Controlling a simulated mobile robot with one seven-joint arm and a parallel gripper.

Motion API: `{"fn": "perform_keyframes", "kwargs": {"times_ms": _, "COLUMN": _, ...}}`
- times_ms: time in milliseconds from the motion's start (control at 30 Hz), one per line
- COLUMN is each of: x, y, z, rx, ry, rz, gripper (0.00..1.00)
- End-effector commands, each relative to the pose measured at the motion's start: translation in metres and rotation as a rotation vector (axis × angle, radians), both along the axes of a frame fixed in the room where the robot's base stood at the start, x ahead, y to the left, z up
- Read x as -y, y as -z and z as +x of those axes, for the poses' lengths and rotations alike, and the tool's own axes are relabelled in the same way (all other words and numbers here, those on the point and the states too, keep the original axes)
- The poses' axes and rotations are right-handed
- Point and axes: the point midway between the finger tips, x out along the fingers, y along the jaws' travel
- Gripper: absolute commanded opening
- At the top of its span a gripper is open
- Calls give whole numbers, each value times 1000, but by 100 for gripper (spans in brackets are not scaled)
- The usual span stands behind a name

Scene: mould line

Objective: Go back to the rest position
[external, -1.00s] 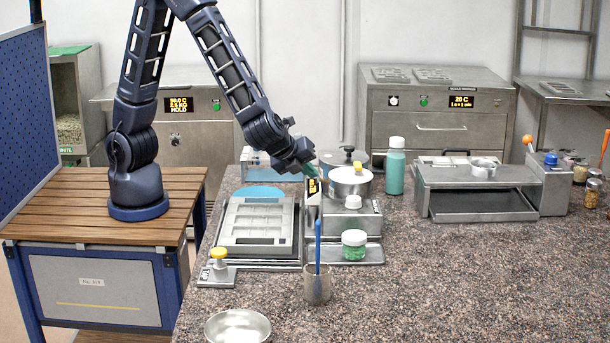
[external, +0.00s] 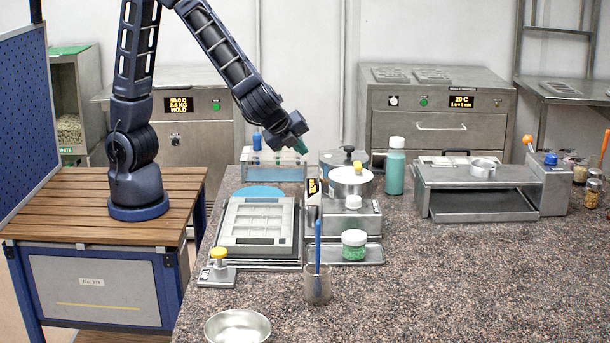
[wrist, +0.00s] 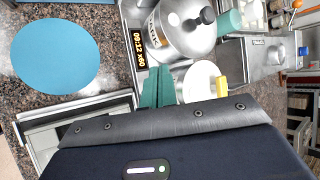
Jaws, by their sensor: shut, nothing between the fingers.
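My gripper (external: 301,147) is shut and empty, with green fingertips. In the external view it hangs in the air above the back of the granite counter, left of the lidded pot (external: 350,183). In the wrist view the closed green fingers (wrist: 158,86) point down past the display and the metal pot (wrist: 184,28). My arm reaches across from its base on the wooden-topped stand (external: 65,208).
A mould tray (external: 262,222) and a blue disc (external: 260,191) lie left of the pot. A green bottle (external: 395,170) and a cup with a blue stick (external: 317,288) stand near. A bowl (external: 237,327) sits in front. The right front counter is bare.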

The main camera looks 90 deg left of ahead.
Motion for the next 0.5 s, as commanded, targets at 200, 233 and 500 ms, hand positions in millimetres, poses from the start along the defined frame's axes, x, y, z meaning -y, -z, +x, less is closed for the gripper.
{"fn": "perform_keyframes", "kwargs": {"times_ms": 200, "x": -48, "y": -41, "z": -39, "rx": 51, "ry": -230, "rz": -145, "gripper": 0}}
{"fn": "perform_keyframes", "kwargs": {"times_ms": 233, "x": -54, "y": -46, "z": -45, "rx": 56, "ry": -260, "rz": -165, "gripper": 0}}
{"fn": "perform_keyframes", "kwargs": {"times_ms": 500, "x": -94, "y": -81, "z": -101, "rx": 113, "ry": -521, "rz": -358, "gripper": 0}}
